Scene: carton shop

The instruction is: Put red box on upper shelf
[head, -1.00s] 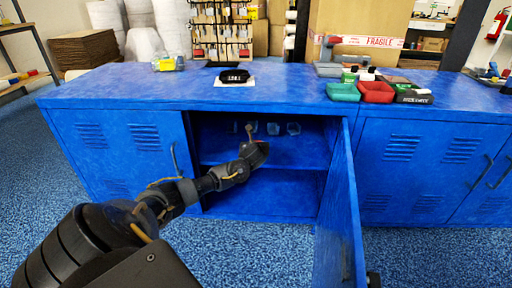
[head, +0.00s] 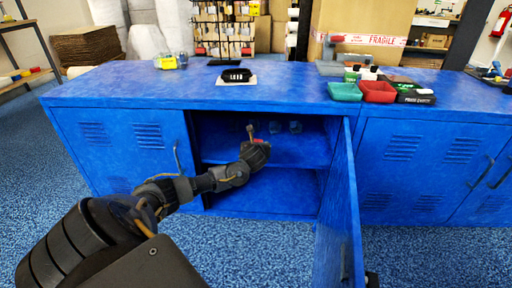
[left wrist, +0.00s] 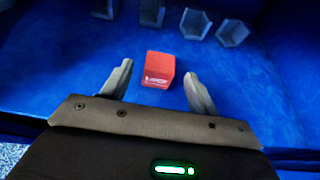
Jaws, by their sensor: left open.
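The red box (left wrist: 158,70) sits on the blue upper shelf (left wrist: 60,75) inside the open cabinet, between the fingertips of my left gripper (left wrist: 158,69) in the left wrist view. Gaps show on both sides of it, so the fingers are open and not closed on it. In the head view my left gripper (head: 254,138) reaches into the cabinet at shelf height, and only a small red patch of the box (head: 259,141) shows; the rest is hidden by the gripper. My right gripper is not seen.
Several grey hollow holders (left wrist: 195,23) stand farther back on the shelf. The open cabinet door (head: 342,215) stands out at the right of the opening. The lower compartment (head: 265,190) looks empty.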

